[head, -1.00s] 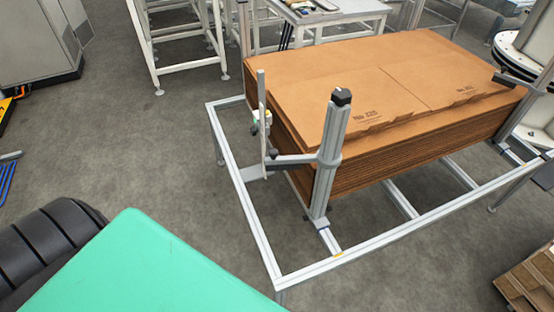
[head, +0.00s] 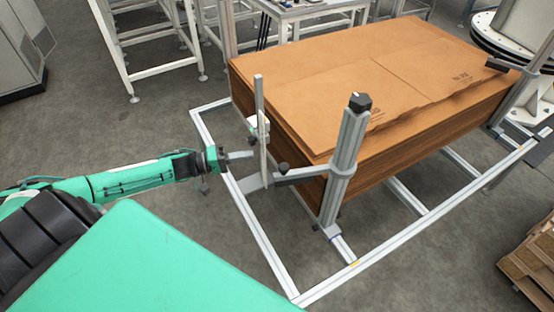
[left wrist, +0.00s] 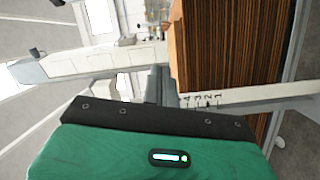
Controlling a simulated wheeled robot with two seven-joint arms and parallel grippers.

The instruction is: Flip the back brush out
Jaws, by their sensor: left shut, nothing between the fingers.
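A thin upright grey bar (head: 260,118) stands at the near-left corner of the cardboard stack, on a flat grey bracket (head: 254,184). A short side arm (head: 302,173) joins this area to a thick post (head: 345,150) with a black knob. A dark piece (head: 502,65) sits at the stack's far right end. I cannot tell for sure which part is the back brush. My left gripper (head: 241,155) is shut and empty, just left of the upright bar; contact cannot be told. Its closed fingers (left wrist: 161,86) also show in the left wrist view. My right gripper is out of view.
The stack of cardboard sheets (head: 350,75) fills the metal frame (head: 235,205), and its layered side (left wrist: 225,45) shows in the left wrist view. White metal tables stand behind. A wooden pallet (head: 530,255) lies at the right.

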